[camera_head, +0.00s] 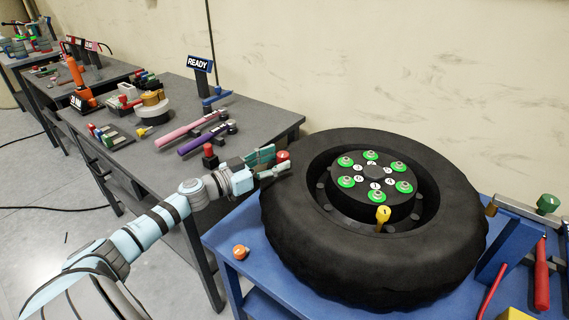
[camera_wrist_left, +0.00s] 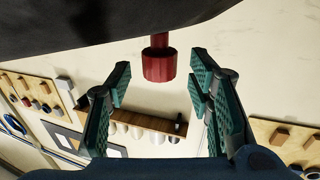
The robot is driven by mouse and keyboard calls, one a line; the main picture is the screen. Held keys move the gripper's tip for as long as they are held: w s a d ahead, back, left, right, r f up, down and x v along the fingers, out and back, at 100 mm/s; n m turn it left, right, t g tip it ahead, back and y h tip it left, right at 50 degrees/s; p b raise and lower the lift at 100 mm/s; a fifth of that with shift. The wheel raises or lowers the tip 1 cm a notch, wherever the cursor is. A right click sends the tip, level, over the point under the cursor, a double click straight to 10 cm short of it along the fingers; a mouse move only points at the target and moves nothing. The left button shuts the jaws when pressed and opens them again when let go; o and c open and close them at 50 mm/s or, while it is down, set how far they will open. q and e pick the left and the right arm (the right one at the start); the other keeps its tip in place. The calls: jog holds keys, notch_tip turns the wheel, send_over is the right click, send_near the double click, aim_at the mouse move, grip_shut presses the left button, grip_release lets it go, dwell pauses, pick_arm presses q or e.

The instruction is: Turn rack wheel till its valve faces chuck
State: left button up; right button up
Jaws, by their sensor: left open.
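The black wheel (camera_head: 375,262) lies flat on a blue stand (camera_head: 225,238), its hub (camera_head: 375,172) ringed with green-based studs and white number discs. A yellow piece (camera_head: 383,214) stands at the hub's near side; I cannot tell if it marks the valve. A red knob (camera_head: 283,156) sits at the tyre's left edge; in the left wrist view the red knob (camera_wrist_left: 159,64) juts from a dark surface. My left gripper (camera_head: 274,162) is open beside the tyre, its fingers (camera_wrist_left: 160,85) either side of the knob's line, not closed on it. A brass-coloured fitting (camera_head: 492,207), possibly the chuck, is at the wheel's right.
A grey bench (camera_head: 255,119) at left holds a pink wrench (camera_head: 185,133), a purple wrench (camera_head: 205,139) and a READY sign (camera_head: 199,63). An orange knob (camera_head: 240,252) is on the stand's front left. A red-handled tool (camera_head: 541,275) and green knob (camera_head: 547,203) crowd the right.

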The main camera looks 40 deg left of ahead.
pick_arm(q)
jog(key=shift+w+d+r, duration=0.1)
jog(key=shift+w+r, duration=0.05)
jog(key=shift+w, duration=0.35)
jog(key=shift+w+d+r, duration=0.1)
jog(key=shift+w, duration=0.35)
jog(key=shift+w+d+f+p, duration=0.15)
jog(key=shift+w+d+p, duration=0.15)
jog(key=shift+w, duration=0.25)
grip_shut()
